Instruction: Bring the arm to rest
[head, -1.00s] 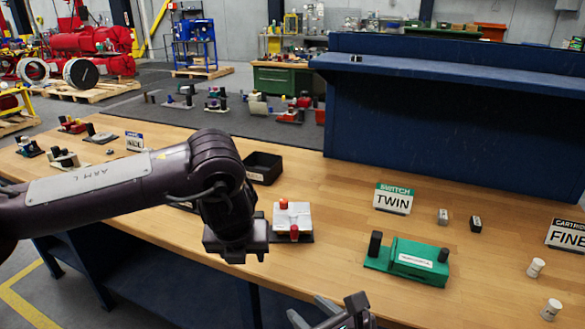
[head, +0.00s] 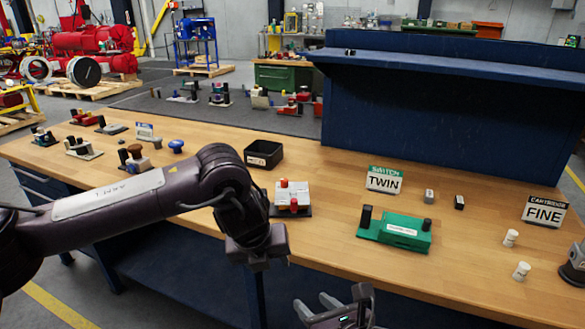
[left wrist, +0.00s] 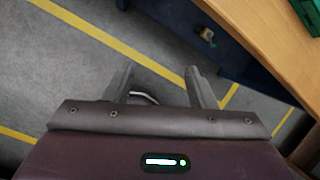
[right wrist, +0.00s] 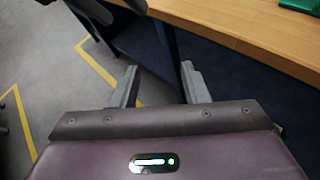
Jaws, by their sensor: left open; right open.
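My left gripper (head: 262,263) hangs at the end of my left arm, in front of the workbench (head: 330,166) edge in the head view. Its fingers (left wrist: 160,86) are apart and empty over the grey floor in the left wrist view. My right gripper (head: 335,308) is at the bottom of the head view, in front of the bench. Its fingers (right wrist: 160,84) are also apart with nothing between them in the right wrist view. Neither gripper touches anything that I can see.
A green valve unit (head: 403,232), a white block with red knobs (head: 291,196) and a black tray (head: 264,153) sit on the bench. A blue shelf (head: 440,115) rises at the back. Floor in front is clear.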

